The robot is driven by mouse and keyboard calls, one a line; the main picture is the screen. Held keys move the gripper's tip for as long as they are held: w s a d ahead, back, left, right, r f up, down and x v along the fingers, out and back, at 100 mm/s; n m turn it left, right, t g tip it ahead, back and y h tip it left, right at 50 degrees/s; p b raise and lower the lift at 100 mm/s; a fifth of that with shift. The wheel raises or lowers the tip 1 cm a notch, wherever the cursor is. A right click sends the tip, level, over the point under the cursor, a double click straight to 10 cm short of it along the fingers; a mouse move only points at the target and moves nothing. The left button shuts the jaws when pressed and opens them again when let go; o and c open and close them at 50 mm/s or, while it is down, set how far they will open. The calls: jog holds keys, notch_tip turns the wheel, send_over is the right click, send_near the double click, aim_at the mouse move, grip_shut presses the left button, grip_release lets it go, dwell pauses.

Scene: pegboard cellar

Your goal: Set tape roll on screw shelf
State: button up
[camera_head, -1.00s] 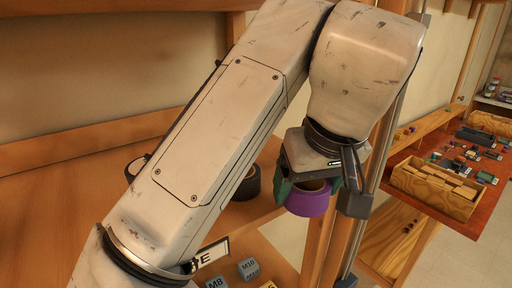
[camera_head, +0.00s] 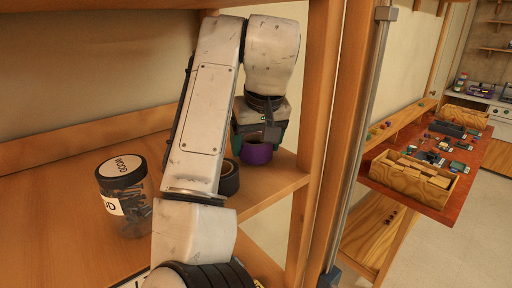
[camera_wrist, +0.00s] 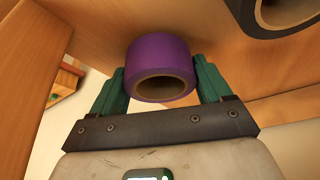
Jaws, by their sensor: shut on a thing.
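A purple tape roll (camera_head: 256,154) is held between the green fingers of my gripper (camera_head: 258,143), at the right end of the wooden shelf (camera_head: 60,225). In the wrist view, the purple tape roll (camera_wrist: 152,60) sits between the two fingers of my gripper (camera_wrist: 160,84), with its brown core showing. The roll appears over the shelf board near the right post; I cannot tell whether it touches the board. A clear jar of dark screws (camera_head: 126,200) with a black lid and a label stands on the same shelf.
A black tape roll (camera_head: 230,178), partly hidden by my arm, lies on the shelf just left of the purple one. A wooden post (camera_head: 318,140) bounds the shelf at right. Beyond it is a red-brown bench (camera_head: 425,203) with a wooden box (camera_head: 412,180).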

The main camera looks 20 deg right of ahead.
jog(key=shift+f, duration=0.3)
jog(key=o, duration=0.8)
jog(key=shift+f, duration=0.1)
jog(key=shift+o, duration=0.2)
jog(key=shift+s+r, duration=0.1)
jog(key=shift+r, duration=0.35)
jog(key=s, duration=0.4)
jog(key=s+b, duration=0.1)
jog(key=s, duration=0.3)
jog(key=s+a+b, duration=0.1)
jog(key=s, duration=0.3)
jog(key=shift+s+r, duration=0.15)
jog(key=shift+r, duration=0.15)
